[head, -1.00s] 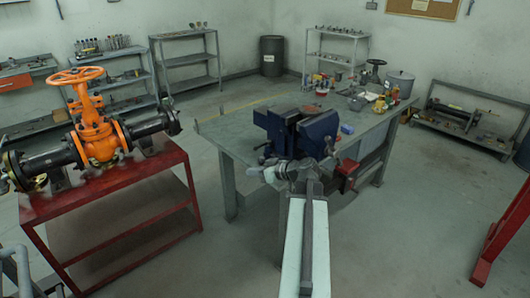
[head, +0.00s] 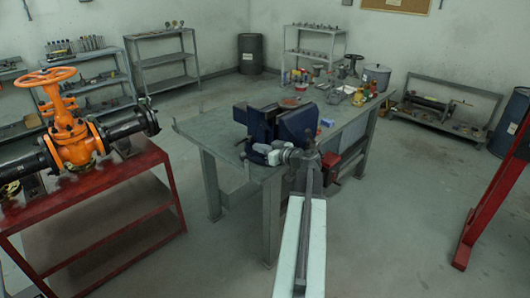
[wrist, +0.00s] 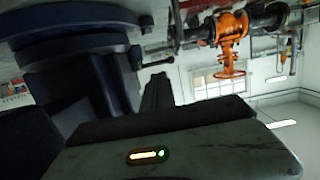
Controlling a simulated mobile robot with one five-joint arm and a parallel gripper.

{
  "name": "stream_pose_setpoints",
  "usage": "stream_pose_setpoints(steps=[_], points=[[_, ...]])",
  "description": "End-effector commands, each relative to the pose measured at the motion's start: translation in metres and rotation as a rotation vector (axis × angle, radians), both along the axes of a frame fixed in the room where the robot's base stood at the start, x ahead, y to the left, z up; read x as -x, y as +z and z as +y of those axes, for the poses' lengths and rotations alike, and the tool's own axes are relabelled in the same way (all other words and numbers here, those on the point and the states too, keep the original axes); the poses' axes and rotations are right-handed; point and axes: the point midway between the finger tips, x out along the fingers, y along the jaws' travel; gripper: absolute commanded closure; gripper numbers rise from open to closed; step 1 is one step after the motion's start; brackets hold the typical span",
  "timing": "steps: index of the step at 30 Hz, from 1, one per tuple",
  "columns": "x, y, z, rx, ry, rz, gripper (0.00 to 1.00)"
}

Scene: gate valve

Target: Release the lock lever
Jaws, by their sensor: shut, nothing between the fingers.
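The orange gate valve (head: 72,140) with its orange handwheel (head: 47,77) stands on a red table (head: 95,188) at the left of the head view. In the wrist view the valve (wrist: 232,25) appears upside down at the upper right, with its handwheel (wrist: 230,73) below the body. I cannot make out the lock lever in either view. My gripper (head: 262,149) is beside the front of the blue vise, well to the right of the valve. In the wrist view my gripper (wrist: 157,82) is shut and empty, pointing toward the valve side of the room.
The blue vise (head: 262,125) is on the grey workbench (head: 207,133), close to my gripper, and fills the left of the wrist view. Floor (head: 225,250) is clear between the red table and the bench. A red frame (head: 487,190) stands at the right.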

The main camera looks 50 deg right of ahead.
Motion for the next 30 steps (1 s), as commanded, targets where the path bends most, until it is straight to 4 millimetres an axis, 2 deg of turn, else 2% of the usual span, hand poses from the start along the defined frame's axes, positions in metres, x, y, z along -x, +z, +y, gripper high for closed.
stream_pose_setpoints(steps=[1,6,12,18,30], points=[[-0.013,-0.005,-0.002,-0.001,0.003,0.0,1.0],[-0.047,-0.011,-0.004,0.0,0.002,0.0,1.0],[-0.072,-0.015,-0.005,0.001,0.001,0.001,1.0],[-0.078,-0.016,-0.005,0.0,0.002,0.001,1.0],[-0.074,-0.015,-0.008,-0.001,-0.023,0.001,1.0]])
